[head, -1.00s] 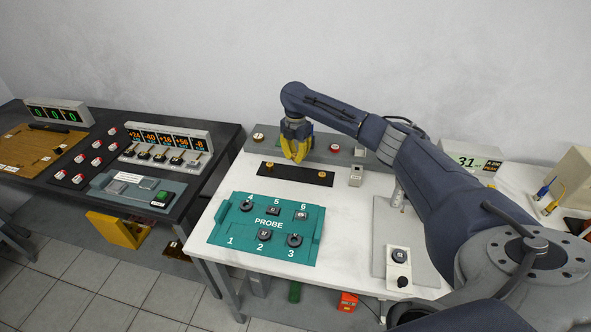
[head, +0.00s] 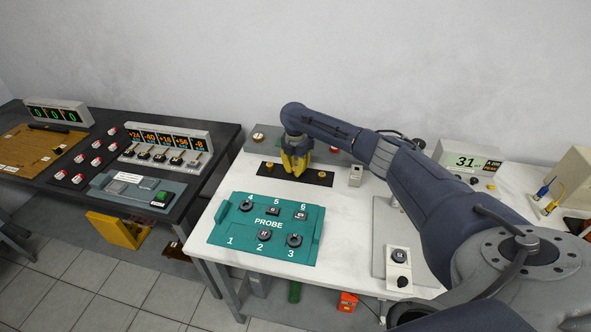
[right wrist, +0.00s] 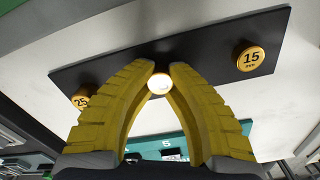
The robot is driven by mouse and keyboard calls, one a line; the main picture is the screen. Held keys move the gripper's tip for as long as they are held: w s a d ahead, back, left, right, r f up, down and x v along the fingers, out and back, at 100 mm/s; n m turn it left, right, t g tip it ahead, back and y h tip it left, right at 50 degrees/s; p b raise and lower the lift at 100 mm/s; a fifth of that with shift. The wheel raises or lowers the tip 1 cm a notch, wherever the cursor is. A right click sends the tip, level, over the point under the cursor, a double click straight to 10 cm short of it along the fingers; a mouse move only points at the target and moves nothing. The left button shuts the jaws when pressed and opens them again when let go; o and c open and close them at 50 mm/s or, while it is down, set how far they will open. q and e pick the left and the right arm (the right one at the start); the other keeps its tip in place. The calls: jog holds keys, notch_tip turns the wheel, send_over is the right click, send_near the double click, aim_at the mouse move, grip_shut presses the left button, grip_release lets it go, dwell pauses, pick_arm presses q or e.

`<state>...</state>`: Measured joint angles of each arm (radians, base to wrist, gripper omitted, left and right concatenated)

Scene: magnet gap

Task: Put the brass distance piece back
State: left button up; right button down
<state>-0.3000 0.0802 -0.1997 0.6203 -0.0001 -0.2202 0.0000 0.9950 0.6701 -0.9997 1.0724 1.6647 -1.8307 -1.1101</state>
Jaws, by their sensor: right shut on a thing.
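My right gripper (head: 296,173) is over the middle of a black strip (head: 312,178) on the white table. In the right wrist view its yellow fingers (right wrist: 160,76) are shut on a small round brass piece (right wrist: 159,84), whose bright end shows between the tips. I cannot tell whether the piece touches the strip (right wrist: 205,48). One brass piece marked 15 (right wrist: 249,57) stands on the strip to the right in that view, and one marked 25 (right wrist: 83,99) to the left. The held piece is hidden in the head view. My left gripper is out of view.
A teal PROBE tray (head: 222,240) with several dark round pieces lies in front of the strip. A grey box (head: 258,138) stands behind the strip, and a small light block (head: 356,175) is to its right. A display reading 31 (head: 466,161) stands further right.

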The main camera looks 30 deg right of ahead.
aim_at(295, 169)
jog(key=shift+f, duration=0.1)
jog(key=c, duration=1.4)
grip_release()
notch_tip(295, 169, up, 12)
